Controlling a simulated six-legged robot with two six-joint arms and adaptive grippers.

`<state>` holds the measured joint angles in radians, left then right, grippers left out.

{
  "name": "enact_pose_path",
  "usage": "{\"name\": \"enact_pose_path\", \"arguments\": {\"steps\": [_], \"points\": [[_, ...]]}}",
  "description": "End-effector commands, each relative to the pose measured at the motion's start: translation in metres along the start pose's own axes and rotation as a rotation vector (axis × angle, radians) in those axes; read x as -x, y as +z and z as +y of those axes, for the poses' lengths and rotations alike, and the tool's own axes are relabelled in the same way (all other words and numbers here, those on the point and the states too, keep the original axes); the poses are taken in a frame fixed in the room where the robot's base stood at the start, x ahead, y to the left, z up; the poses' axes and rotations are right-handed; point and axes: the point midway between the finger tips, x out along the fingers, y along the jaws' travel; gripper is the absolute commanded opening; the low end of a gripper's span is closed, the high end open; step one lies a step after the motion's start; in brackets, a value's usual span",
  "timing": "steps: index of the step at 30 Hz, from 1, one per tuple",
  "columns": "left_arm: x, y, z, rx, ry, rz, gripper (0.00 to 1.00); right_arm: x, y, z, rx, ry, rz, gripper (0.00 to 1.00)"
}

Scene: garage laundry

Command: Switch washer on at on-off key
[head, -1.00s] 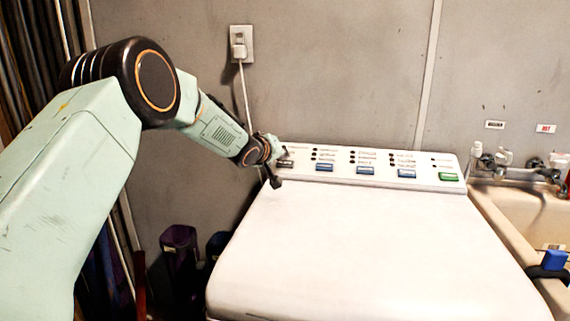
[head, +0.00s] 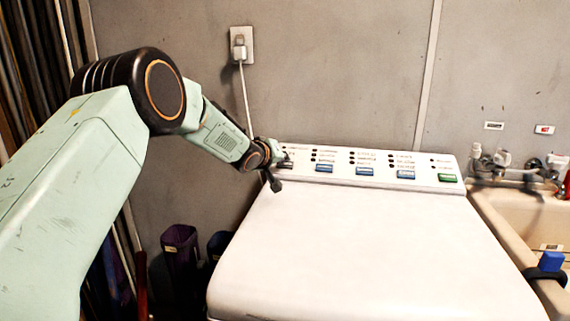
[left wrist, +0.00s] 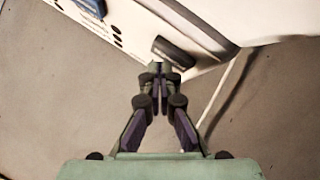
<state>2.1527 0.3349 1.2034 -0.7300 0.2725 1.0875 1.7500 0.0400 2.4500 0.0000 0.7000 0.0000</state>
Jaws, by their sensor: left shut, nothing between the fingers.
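The white washer (head: 370,245) has a sloped control panel along its back edge. A dark grey key (head: 287,162) sits at the panel's left end; its label is too small to read. Several blue keys (head: 365,171) and a green key (head: 447,178) lie to its right. My left gripper (head: 277,180) is shut and empty at the panel's left end, close beside the dark key. In the left wrist view the closed fingertips (left wrist: 160,68) are at the lower edge of the dark key (left wrist: 175,51); I cannot tell whether they touch it. My right gripper is not in view.
A wall outlet (head: 240,45) with a plug and cord is behind my left arm. A sink (head: 515,215) with taps adjoins the washer on the right, with a blue object (head: 553,261) at its near edge. Dark containers (head: 181,250) stand left of the washer. Its lid is clear.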

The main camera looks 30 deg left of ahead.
Motion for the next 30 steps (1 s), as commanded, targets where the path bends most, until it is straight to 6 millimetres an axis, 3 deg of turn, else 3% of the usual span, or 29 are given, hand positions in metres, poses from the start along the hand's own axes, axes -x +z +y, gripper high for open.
{"name": "enact_pose_path", "arguments": {"steps": [30], "points": [[-0.0066, 0.005, -0.0047, 0.0, 0.0, -0.001, 0.0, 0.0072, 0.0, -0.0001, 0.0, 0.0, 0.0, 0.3]]}}
